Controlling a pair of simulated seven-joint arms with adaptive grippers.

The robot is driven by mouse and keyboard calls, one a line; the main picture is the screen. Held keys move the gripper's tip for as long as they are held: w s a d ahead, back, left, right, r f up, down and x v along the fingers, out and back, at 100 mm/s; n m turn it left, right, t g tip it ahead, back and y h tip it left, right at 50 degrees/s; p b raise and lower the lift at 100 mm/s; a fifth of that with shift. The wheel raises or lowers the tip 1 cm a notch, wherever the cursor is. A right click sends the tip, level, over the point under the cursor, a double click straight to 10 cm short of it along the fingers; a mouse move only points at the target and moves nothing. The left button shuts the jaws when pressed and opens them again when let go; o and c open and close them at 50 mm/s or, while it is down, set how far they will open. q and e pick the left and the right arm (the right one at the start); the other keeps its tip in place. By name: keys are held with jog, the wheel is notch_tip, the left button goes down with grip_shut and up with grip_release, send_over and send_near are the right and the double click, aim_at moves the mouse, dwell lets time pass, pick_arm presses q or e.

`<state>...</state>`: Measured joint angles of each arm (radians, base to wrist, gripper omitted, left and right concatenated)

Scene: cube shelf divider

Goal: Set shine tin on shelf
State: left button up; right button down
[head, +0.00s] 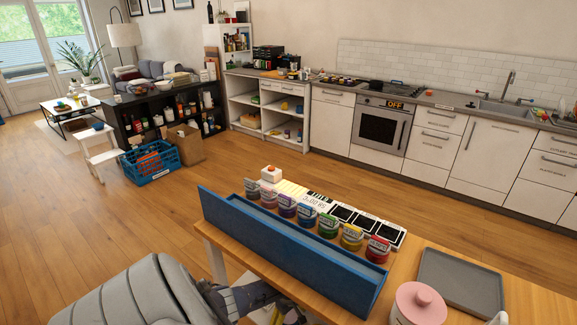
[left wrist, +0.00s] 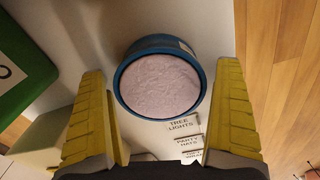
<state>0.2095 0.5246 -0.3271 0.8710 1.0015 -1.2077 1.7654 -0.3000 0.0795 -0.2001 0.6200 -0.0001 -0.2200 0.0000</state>
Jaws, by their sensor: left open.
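In the left wrist view, a round blue tin (left wrist: 160,88) with a pale lavender, grainy top lies between the yellow fingers of my left gripper (left wrist: 160,66). The fingers are spread, with a gap to the tin on both sides. Its label is mostly out of sight, so I cannot read whether it is the shine tin. In the head view my left arm reaches in at the bottom, and the gripper is mostly hidden at the lower edge. A white cube shelf (head: 245,113) with open compartments stands by the far wall. My right gripper does not show.
A table (head: 405,275) in front holds a blue trough (head: 290,250), a row of several coloured pots (head: 329,225), a grey tray (head: 460,280) and a pink-lidded jar (head: 420,305). Printed labels (left wrist: 183,123) lie near the tin. A green object (left wrist: 25,70) stands at left.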

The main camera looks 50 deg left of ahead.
aim_at(289, 314)
pick_arm(q)
jog(key=shift+r, duration=2)
